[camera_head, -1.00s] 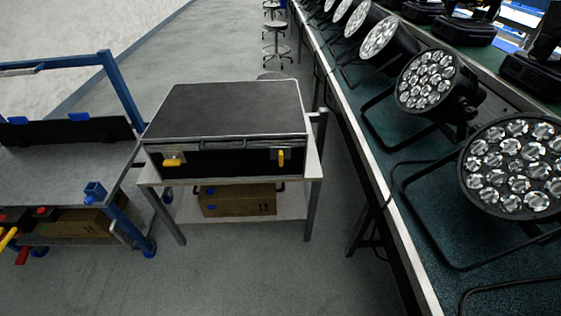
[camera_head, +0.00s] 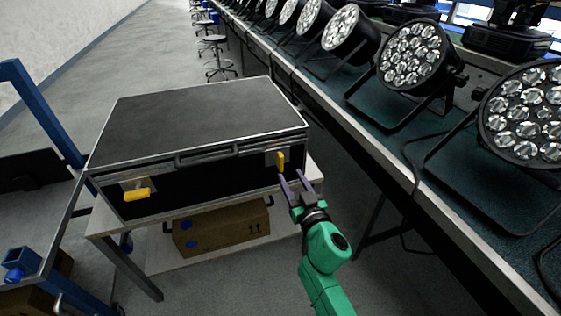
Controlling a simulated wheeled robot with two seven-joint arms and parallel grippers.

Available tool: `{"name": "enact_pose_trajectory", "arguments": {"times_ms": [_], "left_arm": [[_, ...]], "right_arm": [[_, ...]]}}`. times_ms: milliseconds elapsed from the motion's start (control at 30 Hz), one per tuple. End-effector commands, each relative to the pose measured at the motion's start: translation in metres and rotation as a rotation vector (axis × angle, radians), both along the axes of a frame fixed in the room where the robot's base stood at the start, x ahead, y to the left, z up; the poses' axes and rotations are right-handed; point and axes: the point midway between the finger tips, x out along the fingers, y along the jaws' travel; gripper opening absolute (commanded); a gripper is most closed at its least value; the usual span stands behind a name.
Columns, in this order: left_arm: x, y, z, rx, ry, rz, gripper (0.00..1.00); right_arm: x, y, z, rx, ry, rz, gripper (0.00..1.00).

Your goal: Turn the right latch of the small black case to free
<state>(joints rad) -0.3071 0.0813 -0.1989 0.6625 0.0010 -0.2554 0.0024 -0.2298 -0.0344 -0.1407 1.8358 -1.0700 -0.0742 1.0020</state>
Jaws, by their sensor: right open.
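The small black case (camera_head: 195,122) with silver edges lies closed on a light trolley, its front towards me. Its right latch (camera_head: 281,161) is yellow and stands upright on a metal plate. Its left latch (camera_head: 137,195) is yellow and lies roughly level. My right gripper (camera_head: 297,181) is open and empty, its two purple-grey fingers pointing up at the right latch from just below and to the right. Whether a fingertip touches the latch I cannot tell. My left gripper is not in view.
The trolley (camera_head: 160,262) carries a cardboard box (camera_head: 222,229) on its lower shelf. A blue-framed cart (camera_head: 42,115) stands close on the left. A long bench (camera_head: 400,165) with several par cans (camera_head: 411,54) runs along the right. Stools (camera_head: 216,50) stand behind on open grey floor.

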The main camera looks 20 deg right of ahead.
Motion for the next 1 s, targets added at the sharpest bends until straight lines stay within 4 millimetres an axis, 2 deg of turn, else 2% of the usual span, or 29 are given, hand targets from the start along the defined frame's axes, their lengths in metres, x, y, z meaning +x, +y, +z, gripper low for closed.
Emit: {"name": "enact_pose_trajectory", "arguments": {"times_ms": [100,300,433,633,767,1000], "left_arm": [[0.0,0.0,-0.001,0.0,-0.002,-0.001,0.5],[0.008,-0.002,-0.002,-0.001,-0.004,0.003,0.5],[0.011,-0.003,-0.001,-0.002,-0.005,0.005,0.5],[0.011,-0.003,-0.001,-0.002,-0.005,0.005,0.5],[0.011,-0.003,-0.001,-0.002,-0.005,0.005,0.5],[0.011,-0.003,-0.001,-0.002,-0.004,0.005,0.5]], "right_arm": [[0.033,0.002,0.0,0.0,-0.002,0.001,0.5],[0.07,0.004,-0.001,0.001,0.0,0.0,0.5],[0.078,0.005,-0.001,0.001,0.002,0.0,0.5],[0.078,0.005,-0.001,0.001,0.002,0.0,0.5],[0.078,0.005,-0.001,0.002,0.002,0.0,0.0],[0.078,0.005,-0.001,-0.001,0.002,0.0,0.0]]}}
